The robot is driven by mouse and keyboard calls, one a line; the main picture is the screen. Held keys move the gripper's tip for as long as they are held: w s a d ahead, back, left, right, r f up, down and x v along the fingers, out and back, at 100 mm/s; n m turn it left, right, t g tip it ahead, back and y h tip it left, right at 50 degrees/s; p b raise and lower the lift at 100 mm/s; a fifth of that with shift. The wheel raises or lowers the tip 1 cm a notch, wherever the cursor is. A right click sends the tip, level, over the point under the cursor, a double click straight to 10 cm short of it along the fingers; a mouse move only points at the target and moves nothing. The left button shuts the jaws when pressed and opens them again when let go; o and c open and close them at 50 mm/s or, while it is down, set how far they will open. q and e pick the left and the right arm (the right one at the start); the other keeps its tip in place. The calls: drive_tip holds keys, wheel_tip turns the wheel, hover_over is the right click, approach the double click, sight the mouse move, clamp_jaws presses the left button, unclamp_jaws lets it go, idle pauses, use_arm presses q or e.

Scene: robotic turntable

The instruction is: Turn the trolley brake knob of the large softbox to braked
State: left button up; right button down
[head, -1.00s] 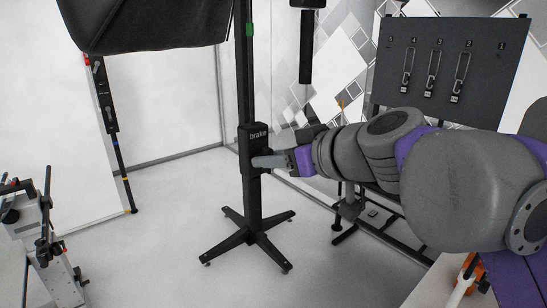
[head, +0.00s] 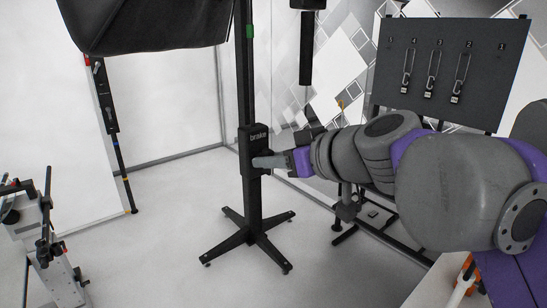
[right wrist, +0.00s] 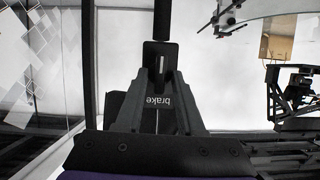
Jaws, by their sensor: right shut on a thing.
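The large softbox (head: 150,22) hangs at the top left in the head view on a black stand with a star-shaped foot (head: 247,236). A black box marked "brake" (head: 258,137) sits on the stand's column; its label also shows upside down in the right wrist view (right wrist: 159,103). My right gripper (head: 262,162) reaches in from the right to the box, just below the label. In the right wrist view its fingers (right wrist: 158,78) converge at the box and are shut on the brake knob. The knob is mostly hidden, so its setting cannot be told. My left gripper is not in view.
A dark board with several hanging clips (head: 480,100) stands at the right. A black pole (head: 120,160) stands at the left, and a grey device (head: 50,250) at the lower left. The floor around the stand's foot is clear.

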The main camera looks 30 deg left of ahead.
use_arm(q)
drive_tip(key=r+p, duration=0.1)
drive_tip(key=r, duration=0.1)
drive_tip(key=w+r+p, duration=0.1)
drive_tip(key=p, duration=0.1)
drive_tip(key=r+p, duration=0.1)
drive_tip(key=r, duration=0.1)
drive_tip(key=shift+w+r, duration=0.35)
use_arm(e)
drive_tip(key=m+g+y, duration=0.1)
drive_tip(key=m, duration=0.3)
drive_tip(key=m+g+y, duration=0.2)
drive_tip(key=m, duration=0.2)
drive_tip(key=w+f+m+g+y, duration=0.1)
drive_tip(key=m+g+y, duration=0.1)
drive_tip(key=m, duration=0.3)
drive_tip(key=shift+d, duration=0.2)
drive_tip(key=c, duration=0.9)
unclamp_jaws()
drive_tip(key=shift+o, duration=0.2)
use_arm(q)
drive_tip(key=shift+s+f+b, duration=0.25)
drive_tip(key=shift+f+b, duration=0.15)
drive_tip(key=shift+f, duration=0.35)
use_arm(e)
drive_tip(key=d, duration=1.1)
drive_tip(key=shift+a, duration=0.1)
